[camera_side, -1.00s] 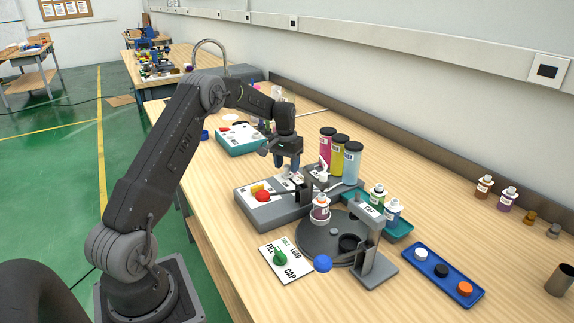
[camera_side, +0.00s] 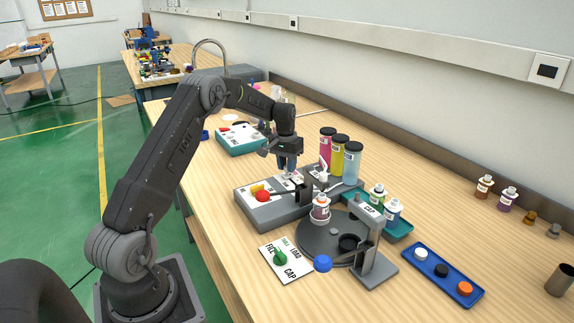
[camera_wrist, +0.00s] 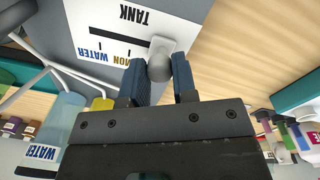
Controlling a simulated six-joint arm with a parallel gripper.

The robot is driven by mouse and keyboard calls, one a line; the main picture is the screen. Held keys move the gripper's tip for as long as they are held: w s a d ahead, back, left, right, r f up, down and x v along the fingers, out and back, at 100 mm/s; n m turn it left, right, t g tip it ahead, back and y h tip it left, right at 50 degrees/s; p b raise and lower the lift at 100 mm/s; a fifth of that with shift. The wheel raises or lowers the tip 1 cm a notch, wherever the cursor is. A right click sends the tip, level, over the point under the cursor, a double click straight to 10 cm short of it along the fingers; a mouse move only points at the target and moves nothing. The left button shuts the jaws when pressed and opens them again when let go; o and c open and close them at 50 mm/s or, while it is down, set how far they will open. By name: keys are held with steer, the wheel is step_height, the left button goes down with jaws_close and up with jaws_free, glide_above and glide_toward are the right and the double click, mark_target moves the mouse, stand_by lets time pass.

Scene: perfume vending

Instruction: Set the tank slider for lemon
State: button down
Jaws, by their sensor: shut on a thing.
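The tank slider's grey knob (camera_wrist: 160,66) stands between my gripper's fingertips in the wrist view. My gripper (camera_wrist: 160,70) is shut on it, a blue finger on each side. The white panel (camera_wrist: 150,8) reads TANK upside down, with a dark slot (camera_wrist: 112,34) and tick marks. In the side view my gripper (camera_side: 288,168) reaches down at the panel's back end.
In the side view, the pink, yellow and pale blue tanks (camera_side: 352,163) stand right of my gripper. A red button (camera_side: 263,196), a turntable (camera_side: 318,245) with a bottle, and a cap press (camera_side: 372,250) are in front. A blue cap tray (camera_side: 436,275) lies front right.

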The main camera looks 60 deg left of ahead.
mark_target(293, 182)
steer(key=d, duration=0.3)
steer(key=shift+d, duration=0.3)
steer(key=c, duration=0.9)
jaws_free()
steer(key=shift+a, duration=0.1)
steer(key=shift+r, duration=0.1)
step_height(293, 182, up, 14)
steer(key=shift+s+a+f, duration=0.15)
steer(key=shift+a+f, duration=0.05)
steer(key=shift+a, duration=0.05)
